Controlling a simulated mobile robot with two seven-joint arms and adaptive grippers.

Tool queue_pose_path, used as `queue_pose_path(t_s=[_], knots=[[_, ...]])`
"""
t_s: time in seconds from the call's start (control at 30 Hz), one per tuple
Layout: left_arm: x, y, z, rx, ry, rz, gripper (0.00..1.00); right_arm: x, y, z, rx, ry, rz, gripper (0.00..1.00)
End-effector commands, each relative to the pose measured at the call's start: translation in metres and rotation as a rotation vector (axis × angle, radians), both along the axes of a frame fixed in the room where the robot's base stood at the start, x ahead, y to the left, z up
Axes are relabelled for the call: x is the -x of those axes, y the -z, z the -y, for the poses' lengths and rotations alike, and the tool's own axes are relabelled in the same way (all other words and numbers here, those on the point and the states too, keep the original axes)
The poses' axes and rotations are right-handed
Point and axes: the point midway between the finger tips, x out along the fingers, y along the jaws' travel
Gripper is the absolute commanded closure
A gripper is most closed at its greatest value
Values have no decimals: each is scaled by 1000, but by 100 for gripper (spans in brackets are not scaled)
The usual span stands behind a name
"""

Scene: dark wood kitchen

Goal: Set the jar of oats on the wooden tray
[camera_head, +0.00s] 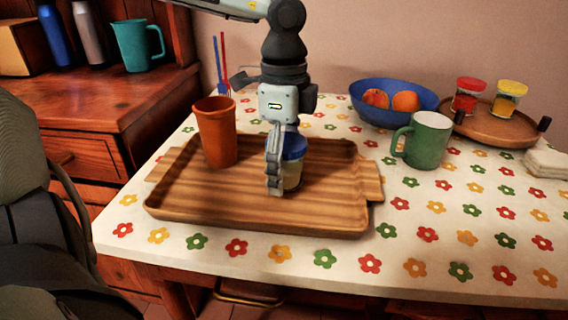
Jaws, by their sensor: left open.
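The jar of oats (293,172), with a blue lid and pale contents, appears to stand upright on the wooden tray (230,212), right of the tray's middle. My left gripper (277,184) reaches down from above at the jar. It is open, with one finger in front of the jar's left side; the other finger is mostly hidden. I cannot tell whether the visible finger touches the jar. My right gripper is not in view.
An orange cup (215,133) stands on the tray left of the jar. A green mug (427,140), a blue fruit bowl (392,97) and a round board (490,127) with two jars are to the right. The tablecloth's front right is clear.

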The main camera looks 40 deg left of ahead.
Motion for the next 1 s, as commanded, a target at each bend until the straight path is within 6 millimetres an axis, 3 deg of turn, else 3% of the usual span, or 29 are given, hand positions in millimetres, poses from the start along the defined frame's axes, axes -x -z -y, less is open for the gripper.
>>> queue_pose_path(t_s=[0.17, 0.6, 0.8, 1.0], knots=[[0, -5, 0, 1, 0, 0, 25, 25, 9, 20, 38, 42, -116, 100], [-1, -101, 0, -3, 0, 3, 25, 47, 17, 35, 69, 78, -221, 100], [0, -120, 0, -1, 2, 0, 25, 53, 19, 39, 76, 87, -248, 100], [0, -123, 0, 0, 2, -1, 25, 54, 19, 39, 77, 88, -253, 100]])
